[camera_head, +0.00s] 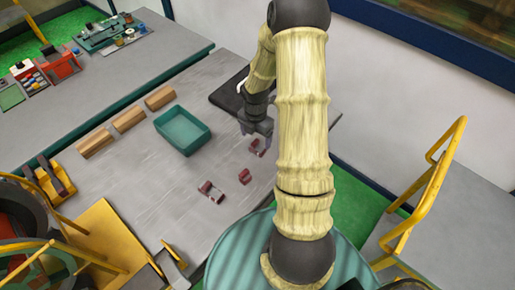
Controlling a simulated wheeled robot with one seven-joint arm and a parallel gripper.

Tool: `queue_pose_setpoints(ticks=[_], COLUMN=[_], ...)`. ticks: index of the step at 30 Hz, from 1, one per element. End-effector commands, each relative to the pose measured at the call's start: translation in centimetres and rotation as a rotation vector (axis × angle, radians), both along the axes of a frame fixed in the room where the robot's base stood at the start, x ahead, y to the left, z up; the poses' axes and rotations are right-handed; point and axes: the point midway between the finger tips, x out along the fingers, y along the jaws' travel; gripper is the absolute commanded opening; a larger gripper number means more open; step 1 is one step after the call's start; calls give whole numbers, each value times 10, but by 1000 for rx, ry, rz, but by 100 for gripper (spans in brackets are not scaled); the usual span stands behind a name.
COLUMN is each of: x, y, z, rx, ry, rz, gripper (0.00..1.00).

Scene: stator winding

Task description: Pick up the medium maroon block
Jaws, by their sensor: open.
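Three maroon blocks lie on the grey table (150,190). One maroon block (258,148) is right by the tips of my gripper (256,132), just below them in the picture. A second maroon block (245,176) lies nearer my base, and a third maroon block (210,191) lies to its left, with a pale part showing beside it. I cannot tell for sure which of them is the medium one. My gripper points down, is open and holds nothing that I can see. Whether its fingers reach around the nearest block is too small to tell.
A teal open bin (184,131) stands left of my gripper and looks empty. Several tan wooden blocks (128,119) lie in a row further left. A dark flat pad (229,96) lies behind my gripper. The table's front left is clear.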

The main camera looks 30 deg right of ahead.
Motion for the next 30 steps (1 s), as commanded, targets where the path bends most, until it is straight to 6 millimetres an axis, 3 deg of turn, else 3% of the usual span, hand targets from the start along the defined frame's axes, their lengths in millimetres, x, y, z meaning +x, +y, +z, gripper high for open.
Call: queue_pose_setpoints(ticks=[7,18,30], x=[0,1,2], y=[-2,-7,-7], z=[-6,-49,-52], rx=[0,0,-1], ry=[1,1,0], rz=[-1,1,-1], gripper=[80,80,80])
